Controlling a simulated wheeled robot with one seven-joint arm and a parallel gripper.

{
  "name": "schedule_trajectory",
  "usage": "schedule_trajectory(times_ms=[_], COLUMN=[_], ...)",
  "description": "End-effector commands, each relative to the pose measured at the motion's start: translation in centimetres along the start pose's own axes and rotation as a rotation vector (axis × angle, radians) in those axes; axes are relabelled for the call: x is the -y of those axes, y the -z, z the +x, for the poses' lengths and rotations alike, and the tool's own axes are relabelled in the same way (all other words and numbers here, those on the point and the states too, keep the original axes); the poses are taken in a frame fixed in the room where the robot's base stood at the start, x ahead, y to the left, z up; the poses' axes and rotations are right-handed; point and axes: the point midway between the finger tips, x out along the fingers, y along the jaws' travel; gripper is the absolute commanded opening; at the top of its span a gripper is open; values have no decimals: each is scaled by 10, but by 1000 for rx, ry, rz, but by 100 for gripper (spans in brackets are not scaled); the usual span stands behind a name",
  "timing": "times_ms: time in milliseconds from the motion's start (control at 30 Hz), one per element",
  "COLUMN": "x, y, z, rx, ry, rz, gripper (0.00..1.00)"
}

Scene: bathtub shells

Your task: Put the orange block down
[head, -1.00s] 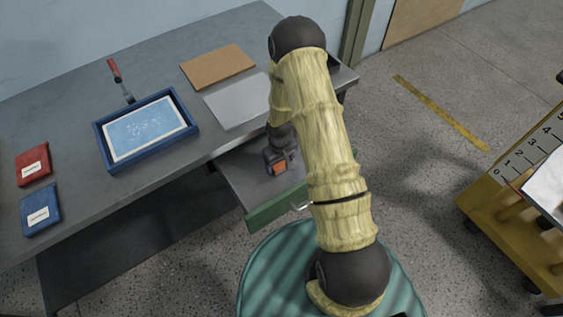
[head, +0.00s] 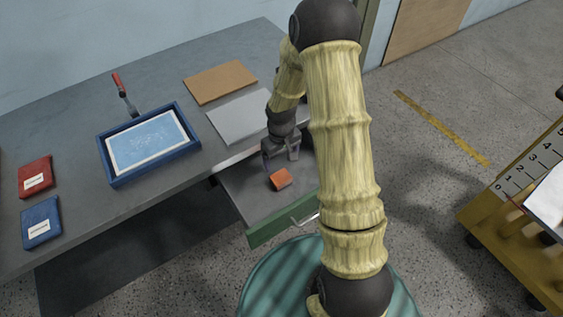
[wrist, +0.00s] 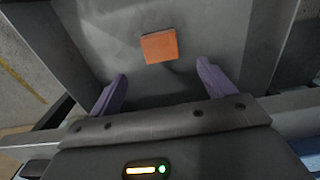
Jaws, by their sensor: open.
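The orange block (head: 280,179) lies on the grey floor of an open drawer (head: 254,201) with a green front. It also shows in the wrist view (wrist: 159,46), beyond my fingertips and roughly centred between them. My gripper (head: 284,158) is above the drawer, just behind the block in the head view. In the wrist view the two purple fingers of my gripper (wrist: 162,80) are spread wide, with nothing between them. The block is apart from both fingers.
The drawer's green front (head: 283,223) has a metal handle. On the grey workbench (head: 75,105) are a blue-framed screen (head: 148,143), a brown board (head: 220,82), a grey sheet (head: 240,115), and red (head: 35,177) and blue (head: 41,222) packets. A yellow cart (head: 520,215) stands at right.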

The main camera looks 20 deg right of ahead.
Motion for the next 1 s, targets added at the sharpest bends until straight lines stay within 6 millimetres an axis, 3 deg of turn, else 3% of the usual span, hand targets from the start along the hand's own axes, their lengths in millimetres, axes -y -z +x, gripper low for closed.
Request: schedule_trajectory(times_ms=[567, 767, 1000], x=[0, 4, 15], y=[-1, -14, -54], z=[-3, -41, -109], rx=[-3, -34, -105], ry=[-2, -23, -50], rz=[3, 40, 140], gripper=[82, 82, 82])
